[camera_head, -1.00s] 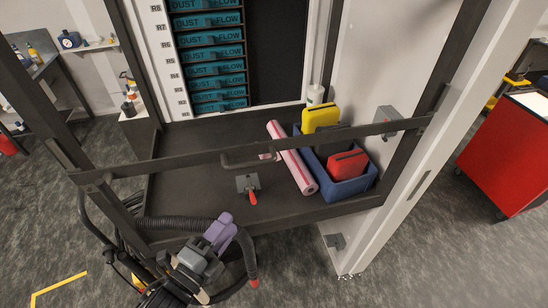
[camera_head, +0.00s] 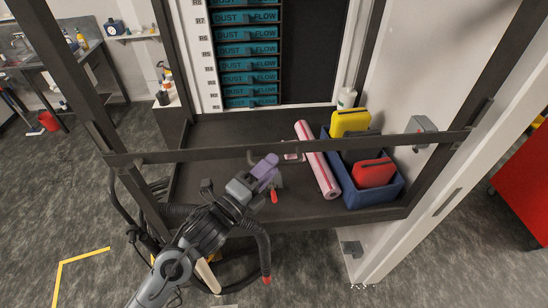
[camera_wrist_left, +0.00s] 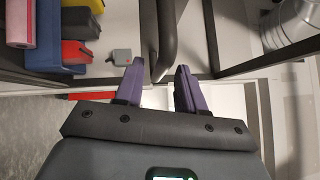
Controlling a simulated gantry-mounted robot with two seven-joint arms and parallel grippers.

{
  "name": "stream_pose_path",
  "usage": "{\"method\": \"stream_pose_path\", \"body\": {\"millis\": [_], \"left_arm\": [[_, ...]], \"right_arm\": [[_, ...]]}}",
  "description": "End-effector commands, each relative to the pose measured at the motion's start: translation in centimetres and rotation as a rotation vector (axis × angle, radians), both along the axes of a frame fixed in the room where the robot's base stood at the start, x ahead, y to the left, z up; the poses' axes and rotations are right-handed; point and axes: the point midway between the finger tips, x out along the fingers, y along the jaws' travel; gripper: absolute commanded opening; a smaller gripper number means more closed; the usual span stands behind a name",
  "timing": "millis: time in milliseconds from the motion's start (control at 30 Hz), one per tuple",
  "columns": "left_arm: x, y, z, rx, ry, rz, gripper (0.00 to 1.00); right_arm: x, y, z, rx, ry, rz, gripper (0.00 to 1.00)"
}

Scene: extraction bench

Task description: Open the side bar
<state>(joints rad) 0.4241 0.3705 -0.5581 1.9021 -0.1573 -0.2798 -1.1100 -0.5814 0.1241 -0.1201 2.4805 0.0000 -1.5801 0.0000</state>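The side bar (camera_head: 390,143) is a dark flat bar lying across the front of the bench frame, between its two posts. Its dark handle (camera_wrist_left: 165,35) shows in the left wrist view as a curved loop; in the head view my gripper partly covers it. My left gripper (camera_head: 268,168), with purple fingers, is at the handle. In the left wrist view my left gripper (camera_wrist_left: 159,72) has its fingers apart, with the handle's near end in line with the gap. I cannot tell whether they touch. My right gripper is out of view.
A red-handled clamp (camera_head: 274,196) is just below the gripper. A black hose (camera_head: 263,245) hangs in front.

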Motion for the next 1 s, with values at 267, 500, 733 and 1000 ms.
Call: {"method": "stream_pose_path", "body": {"millis": [267,500,733,1000], "left_arm": [[1.7,-1.4,0.3,-0.001,0.001,0.001,0.39],[1.9,-1.5,0.3,-0.001,0.001,0.001,0.39],[1.9,-1.5,0.3,-0.001,0.001,0.001,0.18],[1.9,-1.5,0.3,-0.001,0.001,0.001,0.00]], "right_arm": [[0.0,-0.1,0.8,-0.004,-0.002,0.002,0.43],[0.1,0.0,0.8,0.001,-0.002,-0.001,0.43],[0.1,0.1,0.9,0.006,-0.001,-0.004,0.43],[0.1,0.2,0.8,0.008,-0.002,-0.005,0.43]]}}
